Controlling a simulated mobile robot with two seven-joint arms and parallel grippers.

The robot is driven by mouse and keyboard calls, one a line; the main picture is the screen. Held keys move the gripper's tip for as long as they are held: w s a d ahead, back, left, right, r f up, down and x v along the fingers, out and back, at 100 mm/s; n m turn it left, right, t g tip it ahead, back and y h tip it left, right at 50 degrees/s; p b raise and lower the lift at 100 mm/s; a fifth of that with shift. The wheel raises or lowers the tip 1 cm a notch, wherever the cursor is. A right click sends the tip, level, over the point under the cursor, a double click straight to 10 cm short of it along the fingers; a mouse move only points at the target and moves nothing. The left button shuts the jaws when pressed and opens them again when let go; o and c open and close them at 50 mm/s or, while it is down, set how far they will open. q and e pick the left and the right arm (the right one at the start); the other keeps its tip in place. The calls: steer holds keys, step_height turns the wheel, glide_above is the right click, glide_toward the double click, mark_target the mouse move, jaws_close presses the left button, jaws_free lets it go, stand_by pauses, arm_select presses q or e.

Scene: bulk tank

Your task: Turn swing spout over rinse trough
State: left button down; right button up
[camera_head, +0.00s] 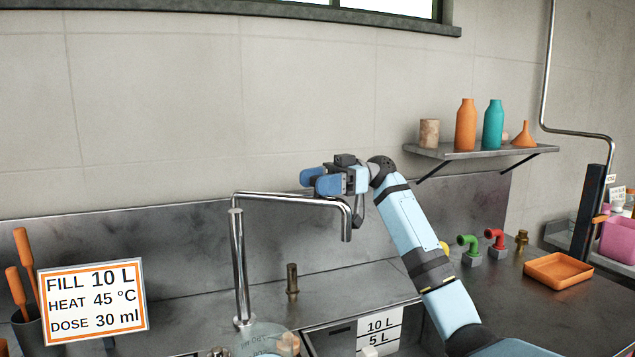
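The swing spout (290,198) is a shiny steel pipe. It rises from the counter at the left, runs level to the right and bends down at its outlet end (346,228). My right gripper (316,179), with blue fingers pointing left, is at the spout's outer part, just above or behind the level pipe. Its two fingers overlap in this view, so their gap and any contact with the pipe cannot be told. My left gripper is not in view. I cannot make out the rinse trough for certain; a recess (330,340) shows at the bottom edge, below the spout.
A clear measuring vessel (262,335) stands near the spout's foot. A sign (93,300) and orange-handled tools (24,262) are at left. A brass post (292,279), green (470,243) and red (496,240) fittings and an orange tray (558,270) are on the counter. A shelf (480,150) holds bottles.

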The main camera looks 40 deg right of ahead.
steer(key=shift+d, duration=0.1)
steer(key=s+d, duration=0.1)
steer(key=d, duration=1.2)
steer(key=shift+s+d, duration=0.3)
steer(key=shift+s, duration=0.1)
